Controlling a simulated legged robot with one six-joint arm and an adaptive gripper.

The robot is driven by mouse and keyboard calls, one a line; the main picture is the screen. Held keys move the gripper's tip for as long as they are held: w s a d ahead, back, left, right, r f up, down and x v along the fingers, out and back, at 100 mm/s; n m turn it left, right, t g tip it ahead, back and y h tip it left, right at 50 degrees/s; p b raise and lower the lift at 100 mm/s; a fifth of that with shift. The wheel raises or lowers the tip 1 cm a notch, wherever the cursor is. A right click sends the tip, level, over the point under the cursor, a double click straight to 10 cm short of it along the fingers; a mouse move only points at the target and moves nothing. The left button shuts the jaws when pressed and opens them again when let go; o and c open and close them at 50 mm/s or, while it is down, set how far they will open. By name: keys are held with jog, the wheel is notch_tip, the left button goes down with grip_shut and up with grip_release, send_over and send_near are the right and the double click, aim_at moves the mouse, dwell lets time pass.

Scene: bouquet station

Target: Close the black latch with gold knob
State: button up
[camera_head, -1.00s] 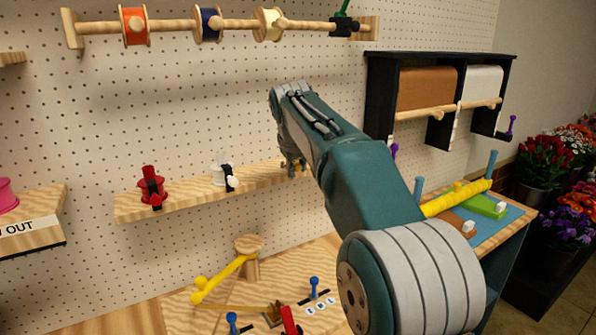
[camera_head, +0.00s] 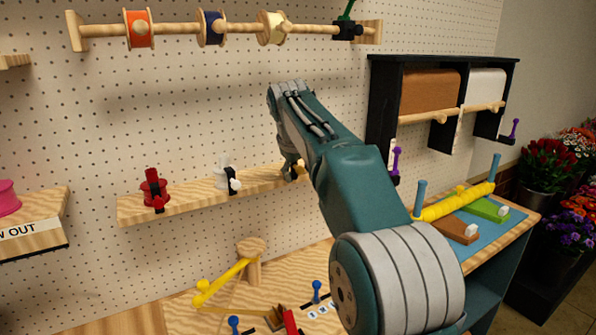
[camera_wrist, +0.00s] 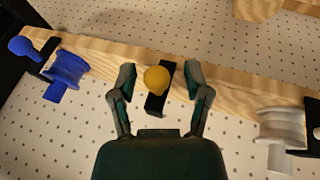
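The black latch (camera_wrist: 155,104) with its round gold knob (camera_wrist: 157,79) is in the middle of the wrist view, on the front edge of a wooden shelf (camera_wrist: 105,62). My gripper (camera_wrist: 163,82) is open, with one finger on each side of the knob and a visible gap to both. In the head view my gripper (camera_head: 291,170) is at the right part of the same shelf, and a small bit of the gold knob (camera_head: 300,169) shows beside it. The latch is mostly hidden there by my arm.
In the wrist view a blue spool (camera_wrist: 66,72) with a blue-knobbed latch (camera_wrist: 24,48) is at left and a white spool (camera_wrist: 282,124) at right. A red spool (camera_head: 152,187) sits farther left on the shelf. Pegboard backs the shelf. A spool rail (camera_head: 105,30) runs above.

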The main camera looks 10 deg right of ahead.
jog(key=v, duration=1.2)
jog(key=shift+f, duration=0.1)
jog(key=s+d+f+m+y, duration=0.1)
jog(key=s+f, duration=0.3)
jog(key=s, duration=0.4)
jog(key=s+d+f+m, duration=0.1)
jog(key=s+f, duration=0.2)
jog(key=s, duration=0.6)
jog(key=s+f+m+y, duration=0.1)
jog(key=s+f+m, duration=0.1)
jog(key=s+f, duration=1.4)
jog(key=shift+d+f+t, duration=0.25)
jog(key=shift+f+t, duration=0.15)
jog(key=shift+f, duration=0.6)
